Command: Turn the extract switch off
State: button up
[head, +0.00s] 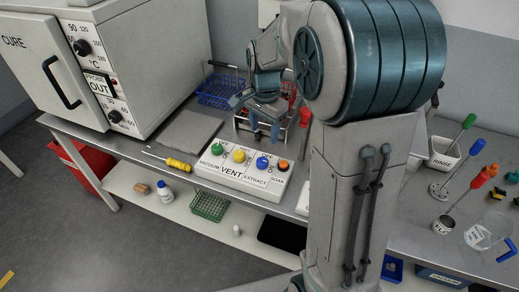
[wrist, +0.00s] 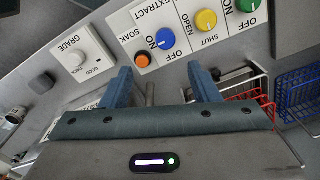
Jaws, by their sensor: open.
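The white switch panel (head: 232,182) lies on the bench with a row of coloured knobs. The extract switch is the blue knob (head: 262,162), above the EXTRACT label; it also shows in the wrist view (wrist: 166,39), with ON and OFF printed beside it. I cannot tell for certain which mark it points to. My gripper (head: 264,132) is open and empty, behind the panel and apart from the knob. In the wrist view, my two blue fingers (wrist: 160,75) are spread, with the blue knob beyond the gap between them.
Green (head: 217,149), yellow (head: 239,155) and orange (head: 283,165) knobs share the panel. A yellow-handled screwdriver (head: 178,164) lies left of it. A blue wire basket (head: 219,92) and a red wire rack (wrist: 243,92) stand close behind. A cure oven (head: 150,60) is at left.

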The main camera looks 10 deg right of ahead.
aim_at(262, 160)
jog(key=shift+m, duration=0.5)
jog(key=f, duration=0.4)
jog(key=w+f+p, duration=0.1)
jog(key=f, duration=0.9)
jog(key=shift+w+f, duration=0.15)
jog(key=shift+w, duration=0.1)
jog(key=c, duration=1)
